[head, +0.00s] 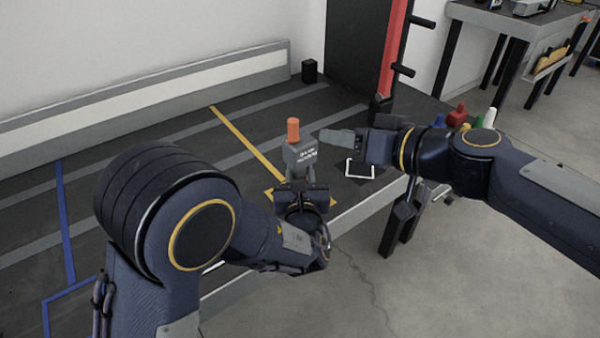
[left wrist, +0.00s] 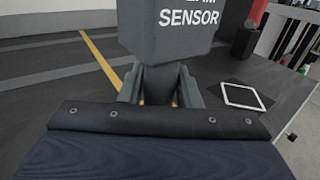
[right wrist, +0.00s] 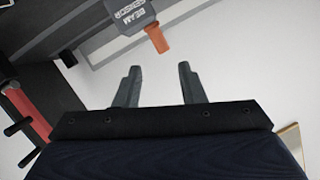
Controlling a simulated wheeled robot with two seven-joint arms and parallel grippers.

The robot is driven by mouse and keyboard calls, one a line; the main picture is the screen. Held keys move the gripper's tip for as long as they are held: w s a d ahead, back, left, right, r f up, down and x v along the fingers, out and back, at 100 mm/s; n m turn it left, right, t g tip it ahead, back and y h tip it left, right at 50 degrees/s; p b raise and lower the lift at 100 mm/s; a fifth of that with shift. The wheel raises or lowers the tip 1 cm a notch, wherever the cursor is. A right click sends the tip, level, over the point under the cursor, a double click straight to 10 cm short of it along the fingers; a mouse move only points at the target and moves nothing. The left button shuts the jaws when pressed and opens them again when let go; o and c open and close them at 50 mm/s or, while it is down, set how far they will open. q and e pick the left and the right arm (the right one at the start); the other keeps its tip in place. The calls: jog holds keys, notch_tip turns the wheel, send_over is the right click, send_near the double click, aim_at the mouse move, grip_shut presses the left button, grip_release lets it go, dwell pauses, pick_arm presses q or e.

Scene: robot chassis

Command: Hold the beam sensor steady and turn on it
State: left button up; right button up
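The beam sensor (head: 301,157) is a grey box with white lettering and an orange knob (head: 293,130) on top. It stands roughly upright near the table's front edge. My left gripper (head: 301,182) is below the box; in the left wrist view its fingers close on the narrow grey stem under the box (left wrist: 175,30). My right gripper (head: 322,137) is just right of the knob, fingers pointing at it. In the right wrist view its fingers (right wrist: 160,75) are apart with nothing between them, and the orange knob (right wrist: 158,39) is beyond them, apart from both.
A white square outline (head: 360,169) lies on the dark table (head: 150,140) to the right of the sensor. A yellow line (head: 245,142) runs behind it. A red and black post (head: 392,50) stands behind my right arm. Coloured objects (head: 457,115) stand at the right.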

pick_arm(q)
grip_shut()
pick_arm(e)
jog(key=shift+w+d+f, duration=0.1)
jog(key=shift+d+f, duration=0.05)
jog(key=shift+f, duration=0.1)
jog(key=c, duration=0.4)
jog(key=w+d+f+n+h, duration=0.1)
jog(key=d, duration=0.1)
jog(key=w+d+f+t+h, duration=0.1)
jog(key=d+f+h, duration=0.1)
jog(key=d+f+n+h, duration=0.1)
jog(key=d+h, duration=0.1)
jog(key=shift+w+d+f+n+t, duration=0.25)
jog(key=shift+w+d+n+t, duration=0.05)
jog(key=shift+w+d+t, duration=0.1)
grip_shut()
jog(key=s+a+n+g+y, duration=0.1)
jog(key=s+a+n+y, duration=0.2)
jog(key=n, duration=0.8)
jog(key=s+a+r+n+y, duration=0.1)
jog(key=s+a+n+y, duration=0.3)
jog(key=n, duration=0.7)
jog(key=shift+s+a+r+g+y, duration=0.3)
jog(key=shift+s+g+y, duration=0.1)
jog(key=shift+s+y, duration=0.5)
jog(key=shift+w, duration=0.15)
